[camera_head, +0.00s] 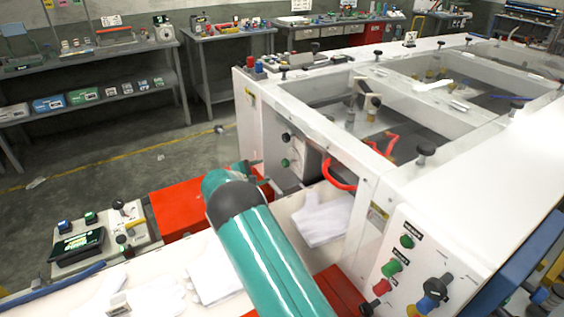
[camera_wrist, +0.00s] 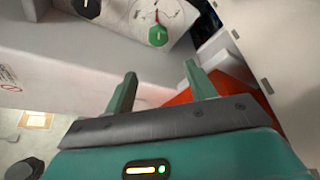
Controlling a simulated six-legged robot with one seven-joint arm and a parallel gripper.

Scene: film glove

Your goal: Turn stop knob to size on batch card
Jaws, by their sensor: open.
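A pale panel with two knobs sits on the white machine's end. Its green knob (camera_head: 285,162) shows below a black knob (camera_head: 285,137); the wrist view also shows the green knob (camera_wrist: 158,36), beside a printed scale with red marks, and the black knob (camera_wrist: 87,7) at the top edge. I cannot tell from a label which is the stop knob. My gripper (camera_wrist: 158,76) is open and empty, with its two green fingers apart, short of the green knob. In the head view my gripper (camera_head: 261,172) is left of the panel. I cannot make out a batch card for certain.
A white glove (camera_head: 322,218) lies on the bench below the panel, near a red block (camera_head: 180,205). A red curved handle (camera_head: 338,176) juts out right of the panel. A button box (camera_head: 125,225) stands at left. A control panel (camera_head: 420,265) stands at right.

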